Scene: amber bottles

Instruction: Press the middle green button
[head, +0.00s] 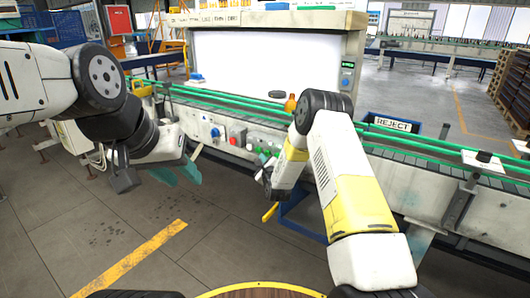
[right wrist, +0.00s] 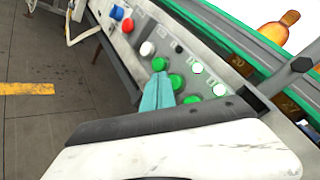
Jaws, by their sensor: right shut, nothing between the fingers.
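Three green buttons sit in a slanted row on the grey control panel in the right wrist view: an upper one (right wrist: 159,63), the middle one (right wrist: 176,82) and a lower one (right wrist: 191,100). My right gripper (right wrist: 161,76) is shut and empty. Its teal fingertips overlap the panel between the upper and middle buttons, close beside the middle one. I cannot tell whether they touch it. In the head view the right fingertips are mostly hidden by my arm near the panel. My left gripper (head: 178,174) has its teal fingers apart, empty, in front of the conveyor.
A blue knob (head: 214,132), a red button (head: 233,141) and a white button (right wrist: 147,48) share the panel. Pale round lamps (right wrist: 197,68) run beside the green buttons. A blue REJECT bin (head: 391,124) is to the right.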

